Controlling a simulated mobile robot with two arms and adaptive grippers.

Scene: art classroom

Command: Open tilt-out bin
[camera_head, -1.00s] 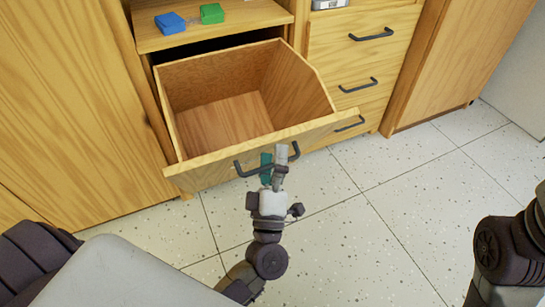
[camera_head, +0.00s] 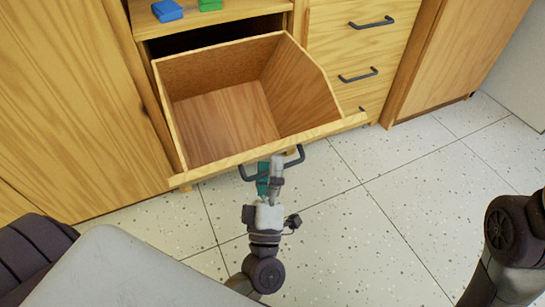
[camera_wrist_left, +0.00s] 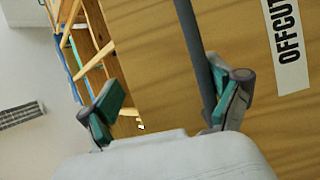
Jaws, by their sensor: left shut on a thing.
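The wooden tilt-out bin (camera_head: 330,129) leans far out of the cabinet in the head view, its empty inside visible from above. Its dark bar handle (camera_head: 295,160) is on the front panel. My left gripper (camera_head: 270,171) is shut on this handle, below the front rim. In the left wrist view, the handle (camera_wrist_left: 192,50) runs by the right-hand finger, and the bin front carries a white label (camera_wrist_left: 288,45) reading "OFFCUT", cut off by the frame. Part of my right arm shows at the right edge of the head view; its gripper is out of frame.
A blue block (camera_head: 167,11) and a partly cut-off green block (camera_head: 210,5) lie on the shelf above the bin. Closed drawers (camera_head: 350,45) with dark handles stand to its right. The speckled tile floor (camera_head: 390,215) in front is clear.

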